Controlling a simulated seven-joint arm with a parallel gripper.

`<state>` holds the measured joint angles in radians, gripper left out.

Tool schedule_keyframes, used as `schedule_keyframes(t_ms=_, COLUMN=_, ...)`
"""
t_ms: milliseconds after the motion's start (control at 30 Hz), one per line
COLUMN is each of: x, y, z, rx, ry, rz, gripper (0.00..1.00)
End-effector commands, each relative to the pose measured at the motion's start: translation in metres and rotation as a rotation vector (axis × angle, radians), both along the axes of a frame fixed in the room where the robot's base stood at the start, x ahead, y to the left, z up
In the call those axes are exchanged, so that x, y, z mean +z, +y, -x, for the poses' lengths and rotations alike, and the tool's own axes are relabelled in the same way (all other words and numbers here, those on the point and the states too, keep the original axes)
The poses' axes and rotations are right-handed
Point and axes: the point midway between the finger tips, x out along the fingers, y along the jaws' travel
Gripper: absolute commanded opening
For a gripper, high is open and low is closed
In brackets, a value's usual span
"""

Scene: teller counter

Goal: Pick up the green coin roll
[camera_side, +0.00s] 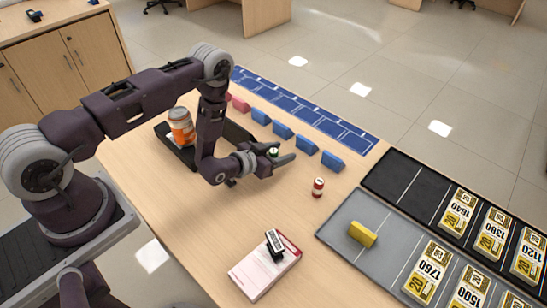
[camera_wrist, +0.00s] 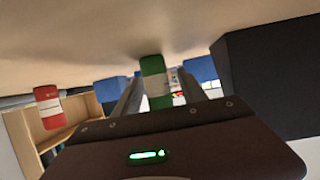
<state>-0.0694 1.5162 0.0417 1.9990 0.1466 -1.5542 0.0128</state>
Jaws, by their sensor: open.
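The green coin roll (camera_side: 272,153) has a pale band and mostly hides behind my gripper (camera_side: 284,157) in the side view. In the wrist view, the green coin roll (camera_wrist: 153,80) stands on the table, between the two fingers of my gripper (camera_wrist: 158,92). The fingers are open, one on each side of the roll. Whether either finger touches it I cannot tell.
A red coin roll (camera_side: 318,187) stands nearby, also in the wrist view (camera_wrist: 47,106). Blue blocks (camera_side: 307,145) line the table behind. A black tray (camera_side: 183,152) holds an orange jar (camera_side: 181,127). A stamp (camera_side: 274,245) rests on a pad (camera_side: 250,275). A yellow block (camera_side: 362,234) sits right.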

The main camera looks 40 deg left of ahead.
Motion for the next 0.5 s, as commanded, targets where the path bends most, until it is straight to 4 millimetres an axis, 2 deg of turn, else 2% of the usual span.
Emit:
schedule_keyframes(t_ms=133, x=-0.0001, y=-0.0001, z=0.0001, rx=0.000, ry=0.001, rz=0.000, gripper=0.49)
schedule_keyframes(t_ms=167, x=0.0000, y=0.0000, z=0.0001, rx=0.000, ry=0.000, rz=0.000, gripper=0.45)
schedule_keyframes(t_ms=400, x=0.0002, y=0.0001, z=0.0002, rx=0.000, ry=0.000, rz=0.000, gripper=0.00)
schedule_keyframes(t_ms=500, x=0.0002, y=0.0001, z=0.0002, rx=0.000, ry=0.000, rz=0.000, gripper=0.00)
